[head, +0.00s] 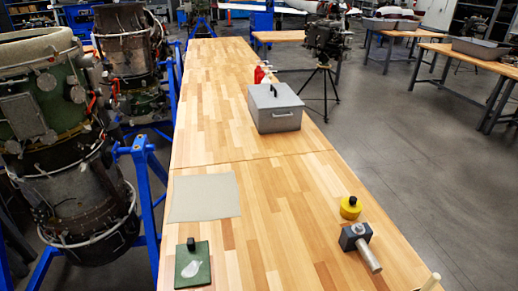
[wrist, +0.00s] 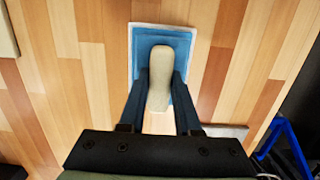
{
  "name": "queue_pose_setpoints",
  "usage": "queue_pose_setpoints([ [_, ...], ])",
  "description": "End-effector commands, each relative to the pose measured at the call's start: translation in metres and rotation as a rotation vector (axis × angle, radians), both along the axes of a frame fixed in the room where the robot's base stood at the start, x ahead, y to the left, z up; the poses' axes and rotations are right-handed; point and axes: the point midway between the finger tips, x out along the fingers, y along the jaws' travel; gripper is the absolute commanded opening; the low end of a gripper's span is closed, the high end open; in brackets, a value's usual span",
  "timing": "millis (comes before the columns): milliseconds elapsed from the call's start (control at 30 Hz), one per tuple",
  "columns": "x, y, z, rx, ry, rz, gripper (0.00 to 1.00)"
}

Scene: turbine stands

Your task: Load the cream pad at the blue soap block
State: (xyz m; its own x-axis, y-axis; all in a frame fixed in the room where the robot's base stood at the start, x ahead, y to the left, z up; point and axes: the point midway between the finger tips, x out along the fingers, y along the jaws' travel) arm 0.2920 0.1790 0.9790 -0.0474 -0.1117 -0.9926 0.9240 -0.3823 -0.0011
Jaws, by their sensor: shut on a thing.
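In the wrist view, my gripper (wrist: 160,82) is shut on the cream pad (wrist: 160,60), a long rounded piece lying between the two dark fingers. The pad's far end overlaps the blue soap block (wrist: 206,62), a flat blue rectangle with a pale rim on the wooden table. I cannot tell whether the pad touches the block or hangs above it. The pad and fingers hide the block's middle and part of its near side. My gripper and the blue block do not show in the head view.
The wooden table (head: 290,205) holds a grey mat (head: 204,197), a green plate (head: 192,270) with a pale smear, a yellow round thing (head: 350,208), a dark block with a metal cylinder (head: 369,255), and a grey lidded box (head: 276,112). Its middle is clear. Turbine stands are left.

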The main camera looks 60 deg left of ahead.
Motion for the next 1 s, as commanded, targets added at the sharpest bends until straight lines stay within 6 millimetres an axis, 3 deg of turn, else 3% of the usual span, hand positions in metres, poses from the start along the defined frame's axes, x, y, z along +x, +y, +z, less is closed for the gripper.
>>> queue_pose_setpoints([
  [33, 0.0, 0.0, 0.009, 0.0, 0.0, 0.0, 0.0],
  [633, 0.001, 0.0, 0.054, 0.0, -0.001, -0.001, 0.0],
  [1000, 0.001, 0.0, 0.056, 0.001, -0.001, 0.0, 0.0],
])
